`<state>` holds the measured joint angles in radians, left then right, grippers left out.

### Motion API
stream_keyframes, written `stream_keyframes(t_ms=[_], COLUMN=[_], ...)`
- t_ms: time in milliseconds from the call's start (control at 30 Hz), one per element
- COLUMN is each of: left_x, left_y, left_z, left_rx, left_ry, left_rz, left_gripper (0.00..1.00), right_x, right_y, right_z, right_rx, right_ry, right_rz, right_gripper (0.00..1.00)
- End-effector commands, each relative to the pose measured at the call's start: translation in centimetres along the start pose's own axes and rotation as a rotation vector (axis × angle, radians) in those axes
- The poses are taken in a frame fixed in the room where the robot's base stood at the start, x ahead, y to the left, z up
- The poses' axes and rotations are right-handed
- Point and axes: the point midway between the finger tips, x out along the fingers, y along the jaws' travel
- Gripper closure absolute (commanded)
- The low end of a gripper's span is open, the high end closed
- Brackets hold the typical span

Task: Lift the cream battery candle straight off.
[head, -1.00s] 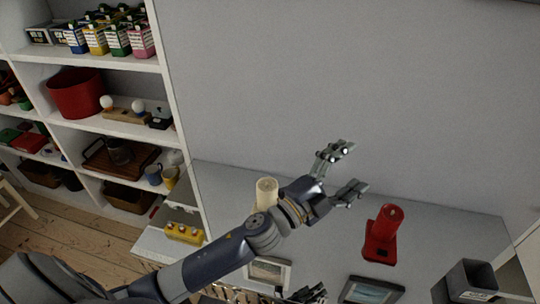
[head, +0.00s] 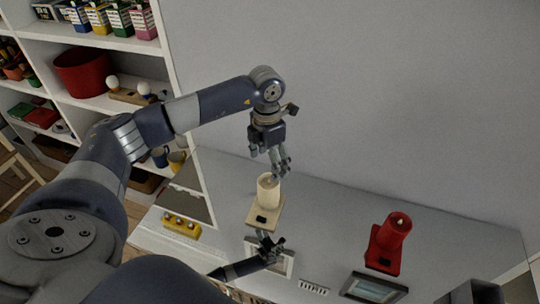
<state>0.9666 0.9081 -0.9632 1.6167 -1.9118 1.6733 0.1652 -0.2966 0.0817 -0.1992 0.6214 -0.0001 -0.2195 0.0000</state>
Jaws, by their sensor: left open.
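The cream battery candle (head: 268,191) stands upright on a pale base block (head: 257,217) with a dark patch on its front, on the grey worktop. My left gripper (head: 281,170) points down, open and empty, just above the candle's top and slightly to its right in the picture. The fingertips appear close to the candle's rim; whether they touch it I cannot tell. My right gripper (head: 270,247) is low in front of the base, over a framed panel; it is dark and small, and its finger gap is unclear.
A red candle-like item (head: 397,224) on a red base (head: 382,252) stands to the right. A dark-framed panel (head: 373,288) lies in front of it. A yellow block with knobs (head: 181,226) is at the left. White shelves (head: 107,101) rise behind left. The worktop between the candles is clear.

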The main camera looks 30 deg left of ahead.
Motion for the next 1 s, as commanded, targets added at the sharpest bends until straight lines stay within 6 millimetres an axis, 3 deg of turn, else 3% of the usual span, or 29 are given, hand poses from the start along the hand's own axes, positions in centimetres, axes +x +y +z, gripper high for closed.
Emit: stream_keyframes(t_ms=[267,800,1000], left_x=[1.2,8.8,10.5], left_y=[0.6,0.7,0.7], left_z=[-0.4,-0.5,-0.5], left_rx=[-0.007,-0.005,-0.005], left_ry=[0.017,0.014,0.014], left_rz=[0.018,0.015,0.016], left_gripper=[0.2,0.2,0.2], right_x=[0.9,5.6,6.6], right_y=[-0.1,-0.2,-0.3], right_z=[0.5,1.1,1.1], right_rx=[0.0,0.0,0.0], right_ry=[-0.006,-0.007,-0.007], right_rz=[-0.001,-0.001,-0.002], right_gripper=[0.6,0.6,0.6])
